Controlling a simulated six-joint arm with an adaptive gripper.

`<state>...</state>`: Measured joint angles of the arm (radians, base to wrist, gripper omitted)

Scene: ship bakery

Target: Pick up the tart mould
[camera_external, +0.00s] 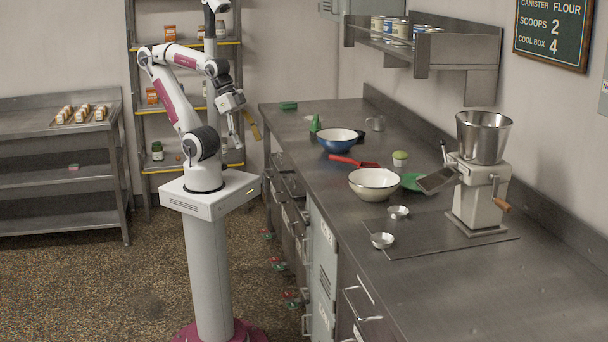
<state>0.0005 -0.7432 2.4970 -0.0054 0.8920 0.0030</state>
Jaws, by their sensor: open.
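Two small shiny metal dishes lie on the counter near the mill: one dish (398,212) beside the mill's base, the other dish (382,240) nearer the front. They look like small moulds or scoops; I cannot tell which is the tart mould. My gripper (236,141) hangs pointing down at the left, beyond the counter's left edge and far from both dishes. It is open and appears empty, though its fingers are small in this view.
The steel counter (450,295) has free room at the front. A metal-hoppered mill (481,190) stands at the right. A wall shelf (425,48) overhangs the back.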

